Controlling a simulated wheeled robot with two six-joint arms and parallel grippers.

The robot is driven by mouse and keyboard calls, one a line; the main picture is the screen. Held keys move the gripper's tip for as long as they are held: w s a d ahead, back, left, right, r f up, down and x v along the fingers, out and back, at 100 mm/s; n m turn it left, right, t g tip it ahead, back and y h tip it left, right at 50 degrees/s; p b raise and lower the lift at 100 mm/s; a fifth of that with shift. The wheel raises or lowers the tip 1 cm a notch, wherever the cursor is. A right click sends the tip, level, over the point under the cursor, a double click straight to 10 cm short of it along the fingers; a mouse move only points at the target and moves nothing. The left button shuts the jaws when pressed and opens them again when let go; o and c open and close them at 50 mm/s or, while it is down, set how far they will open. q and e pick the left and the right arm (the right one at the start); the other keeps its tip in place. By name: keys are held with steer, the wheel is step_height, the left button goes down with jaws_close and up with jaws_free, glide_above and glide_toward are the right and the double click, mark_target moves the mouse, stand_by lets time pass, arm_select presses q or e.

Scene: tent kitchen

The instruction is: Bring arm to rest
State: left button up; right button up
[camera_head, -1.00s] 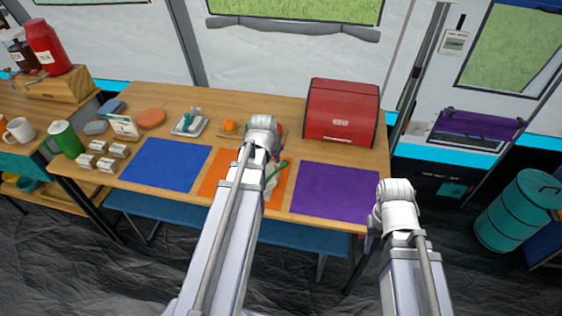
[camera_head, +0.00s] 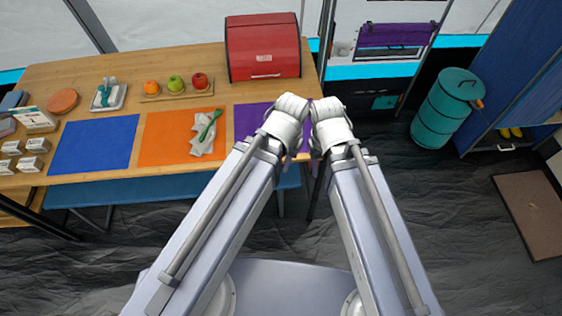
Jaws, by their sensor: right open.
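My two arms reach forward from the bottom of the head view, and their white wrist joints nearly meet over the table's front right edge. My right gripper (camera_head: 315,165) is mostly hidden below its wrist; it is open, and I see nothing held in it. The wooden table (camera_head: 190,60) lies ahead, with the purple mat (camera_head: 247,120) partly covered by my left wrist.
A red bread box (camera_head: 262,50) stands at the table's back right. An orange mat (camera_head: 160,145) carries a cloth and green utensil. Fruit sits on a wooden tray (camera_head: 150,99). A teal canister (camera_head: 446,108) stands right, with open floor in front.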

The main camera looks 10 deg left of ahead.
step_height(320, 180, up, 4)
steer(key=p, duration=0.3)
steer(key=shift+f+p, duration=0.1)
steer(key=shift+p, duration=0.3)
stand_by(0.7)
